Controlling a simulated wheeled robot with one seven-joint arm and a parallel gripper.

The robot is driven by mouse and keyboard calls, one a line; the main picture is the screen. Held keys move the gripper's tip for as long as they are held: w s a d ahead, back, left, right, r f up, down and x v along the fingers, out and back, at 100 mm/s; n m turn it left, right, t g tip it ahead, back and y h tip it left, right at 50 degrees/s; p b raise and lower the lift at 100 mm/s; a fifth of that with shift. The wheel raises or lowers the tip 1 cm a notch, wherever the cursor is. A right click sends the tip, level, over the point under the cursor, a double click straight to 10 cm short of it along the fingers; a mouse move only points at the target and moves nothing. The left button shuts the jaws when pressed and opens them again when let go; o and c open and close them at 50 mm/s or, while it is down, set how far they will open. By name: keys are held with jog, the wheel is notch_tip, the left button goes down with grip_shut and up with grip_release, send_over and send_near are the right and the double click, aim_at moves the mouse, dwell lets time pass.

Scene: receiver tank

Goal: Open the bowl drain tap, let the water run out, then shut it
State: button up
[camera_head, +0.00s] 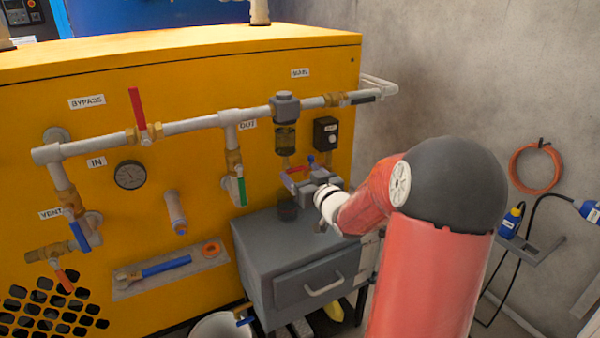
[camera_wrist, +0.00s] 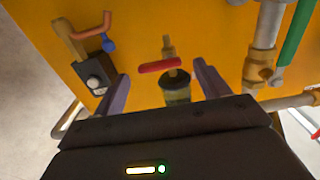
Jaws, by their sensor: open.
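The filter bowl (camera_head: 286,137) hangs under a grey head on the yellow panel. The wrist view shows the scene upside down, with the bowl (camera_wrist: 177,90) and the brass drain tap (camera_wrist: 168,47) on its end. The tap's red lever (camera_wrist: 160,66) lies crosswise to the brass stem. My gripper (camera_head: 297,181) is open in front of the tap, partly hiding it in the head view. In the wrist view its two fingers (camera_wrist: 160,70) stand either side of the red lever, with gaps on both sides. No water stream is visible.
A black box (camera_head: 326,133) with a small blue-handled valve (camera_head: 311,159) below is right of the bowl. A green-handled valve (camera_head: 241,186) is left. A dark cup (camera_head: 288,209) stands on the grey cabinet (camera_head: 262,243) below. A white bucket (camera_head: 220,326) is lower left.

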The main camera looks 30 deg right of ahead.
jog(key=shift+w, duration=0.6)
jog(key=c, duration=1)
